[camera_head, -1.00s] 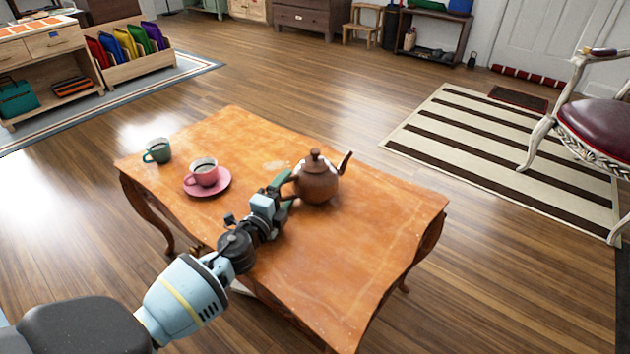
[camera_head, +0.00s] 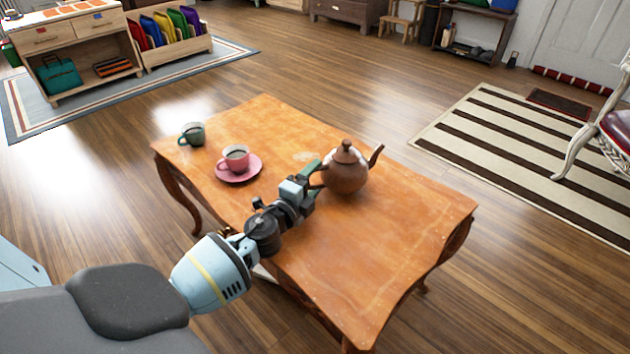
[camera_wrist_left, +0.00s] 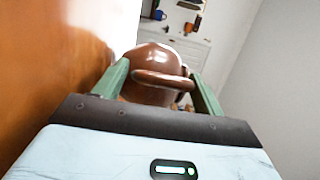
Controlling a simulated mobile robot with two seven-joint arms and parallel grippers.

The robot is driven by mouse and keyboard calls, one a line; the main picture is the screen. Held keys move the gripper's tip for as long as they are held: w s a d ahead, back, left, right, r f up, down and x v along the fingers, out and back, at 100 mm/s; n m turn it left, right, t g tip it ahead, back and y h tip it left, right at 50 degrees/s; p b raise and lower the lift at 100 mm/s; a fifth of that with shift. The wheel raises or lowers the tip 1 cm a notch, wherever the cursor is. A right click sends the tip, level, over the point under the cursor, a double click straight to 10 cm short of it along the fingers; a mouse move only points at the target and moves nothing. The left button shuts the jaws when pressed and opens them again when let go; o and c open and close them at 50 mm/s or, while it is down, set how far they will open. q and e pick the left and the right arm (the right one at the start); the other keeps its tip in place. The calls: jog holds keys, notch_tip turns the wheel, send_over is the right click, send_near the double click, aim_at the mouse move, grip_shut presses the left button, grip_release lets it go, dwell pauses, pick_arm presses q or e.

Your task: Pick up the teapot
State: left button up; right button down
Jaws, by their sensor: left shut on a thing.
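The brown teapot (camera_head: 345,176) is upright at the middle of the orange wooden table (camera_head: 390,250), with its spout to the right and its handle to the left. I cannot tell whether its base touches the tabletop. My left gripper (camera_head: 314,178) comes in from the left and is shut on the teapot's handle. In the left wrist view the teapot (camera_wrist_left: 155,60) fills the space past the green fingers of the gripper (camera_wrist_left: 160,84), with its handle between them. The fingers partly hide the handle in the head view. My right gripper is not in view.
A pink cup (camera_head: 236,155) on a pink saucer (camera_head: 247,173) and a green cup (camera_head: 192,134) stand on the table, left of the teapot. The table's right and front parts are bare. A striped rug (camera_head: 500,120) lies on the floor at right.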

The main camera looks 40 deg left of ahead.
pick_arm(q)
notch_tip(320, 180, up, 3)
jog(key=shift+f+p, duration=0.2)
jog(key=shift+p, duration=0.25)
jog(key=shift+r+p, duration=0.3)
jog(key=shift+r, duration=0.15)
jog(key=s+a, duration=1)
jog(key=s, duration=0.2)
jog(key=shift+s+r+p, duration=0.2)
jog(key=shift+r+p, duration=0.1)
jog(key=shift+r, duration=0.15)
jog(key=s+d+r+h, duration=0.1)
jog(key=s+d+r, duration=0.1)
jog(key=d, duration=0.7)
jog(key=s+d+r+m, duration=0.1)
jog(key=s+d+r, duration=0.2)
jog(key=d, duration=0.6)
jog(key=s+d+r+h, duration=0.1)
jog(key=s+d+r, duration=0.2)
jog(key=d+r, duration=0.3)
jog(key=d, duration=0.4)
jog(key=shift+m+h, duration=0.3)
